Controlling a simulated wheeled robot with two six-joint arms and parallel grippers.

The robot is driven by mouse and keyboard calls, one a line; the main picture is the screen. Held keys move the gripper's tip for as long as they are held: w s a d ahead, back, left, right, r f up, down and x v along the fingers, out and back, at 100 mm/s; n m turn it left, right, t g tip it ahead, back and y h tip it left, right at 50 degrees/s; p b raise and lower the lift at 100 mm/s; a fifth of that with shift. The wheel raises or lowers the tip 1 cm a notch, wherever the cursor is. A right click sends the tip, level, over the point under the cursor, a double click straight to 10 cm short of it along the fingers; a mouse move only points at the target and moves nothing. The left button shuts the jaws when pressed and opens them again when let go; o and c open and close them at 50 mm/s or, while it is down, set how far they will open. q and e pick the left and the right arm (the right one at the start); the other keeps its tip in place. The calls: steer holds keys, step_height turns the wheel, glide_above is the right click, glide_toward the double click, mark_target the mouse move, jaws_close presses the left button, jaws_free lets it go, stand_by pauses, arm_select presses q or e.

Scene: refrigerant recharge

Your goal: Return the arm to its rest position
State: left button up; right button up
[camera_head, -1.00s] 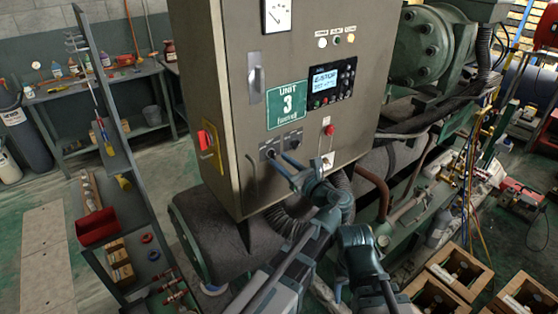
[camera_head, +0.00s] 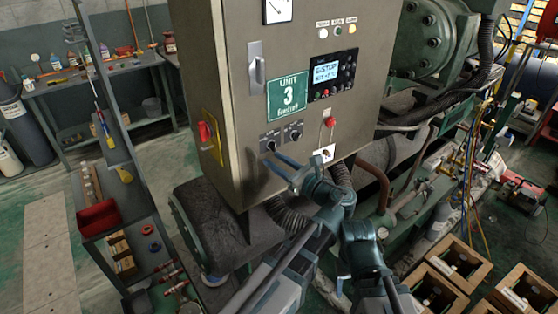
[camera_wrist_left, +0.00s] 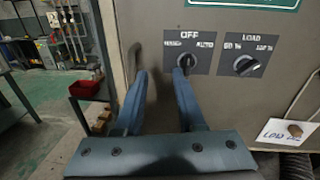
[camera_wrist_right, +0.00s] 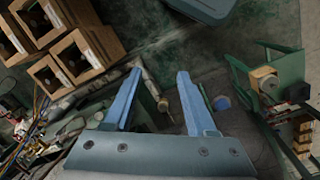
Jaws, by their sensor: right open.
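The grey cabinet (camera_head: 235,150) carries a green UNIT 3 plate (camera_head: 287,96) and two black rotary knobs. The left knob (camera_head: 271,145) is by the MANUAL/AUTO labels, and the right knob (camera_head: 293,134) is by the LOAD labels. My left gripper (camera_head: 277,167) is in front of the cabinet, just below the knobs. In the left wrist view my left gripper's (camera_wrist_left: 160,75) fingers are apart with nothing between them; the right fingertip overlaps the left knob's (camera_wrist_left: 185,61) lower edge. My right gripper (camera_head: 365,294) points down at lower centre. In the right wrist view it (camera_wrist_right: 160,75) is open and empty.
A red-handled switch (camera_head: 205,132) is on the cabinet's side. A shelf rack with a red bin (camera_head: 98,217) stands left. Pipes and a green compressor (camera_head: 425,40) are behind right. Wooden crates (camera_head: 455,262) stand lower right. Open floor lies at the left.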

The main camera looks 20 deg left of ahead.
mark_target(275, 148)
arm_select(q)
steer(key=s+d+m+t+h, duration=0.1)
steer(key=d, duration=0.5)
steer(key=shift+s+t, duration=0.4)
steer(key=shift+w+d+x, duration=0.1)
steer(key=shift+w+x, duration=0.05)
steer(key=shift+x, duration=1.35)
steer(key=shift+w+d+x, duration=0.1)
steer(key=shift+w+x, duration=0.05)
steer(key=shift+x, duration=1.4)
steer(key=shift+w+d+x, duration=0.15)
steer(key=shift+x, duration=1.35)
steer(key=shift+f, duration=0.1)
